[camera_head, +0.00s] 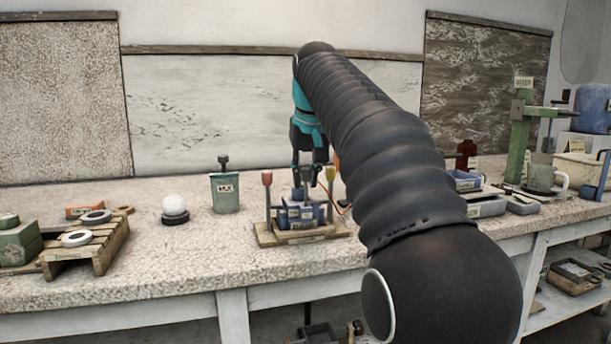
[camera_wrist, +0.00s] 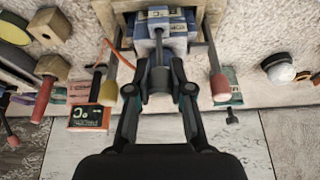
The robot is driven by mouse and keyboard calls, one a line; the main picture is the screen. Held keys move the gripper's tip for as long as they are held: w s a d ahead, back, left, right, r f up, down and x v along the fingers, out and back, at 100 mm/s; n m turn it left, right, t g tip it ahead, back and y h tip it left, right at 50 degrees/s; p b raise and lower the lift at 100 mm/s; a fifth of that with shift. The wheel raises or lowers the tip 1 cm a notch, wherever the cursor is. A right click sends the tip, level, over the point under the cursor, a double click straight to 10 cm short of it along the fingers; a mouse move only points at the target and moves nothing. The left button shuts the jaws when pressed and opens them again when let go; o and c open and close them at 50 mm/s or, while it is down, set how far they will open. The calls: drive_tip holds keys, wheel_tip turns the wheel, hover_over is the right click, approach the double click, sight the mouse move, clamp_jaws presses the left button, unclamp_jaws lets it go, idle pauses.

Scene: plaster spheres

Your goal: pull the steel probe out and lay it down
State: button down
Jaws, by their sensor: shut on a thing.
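The steel probe (camera_wrist: 158,48) is a grey shaft with a wider dark grip, seen in the middle of the wrist view. My gripper (camera_wrist: 159,88) is shut on its grip. The shaft runs to the blue-and-white block (camera_wrist: 176,28), and I cannot tell how deep its tip is. In the head view my gripper (camera_head: 307,172) points down right above the blue block (camera_head: 290,217), which sits on a wooden stand (camera_head: 275,239). My fingers partly hide the probe there.
A red-topped post (camera_head: 266,179) and a yellow-topped post (camera_head: 330,174) flank the block closely. An orange °C meter (camera_wrist: 88,117) with an orange cable is close by. A green MIX container (camera_head: 225,193) and a white sphere (camera_head: 174,204) stand left.

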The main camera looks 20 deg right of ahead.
drive_tip(key=shift+r, duration=1.65)
drive_tip(key=shift+s+a, duration=0.1)
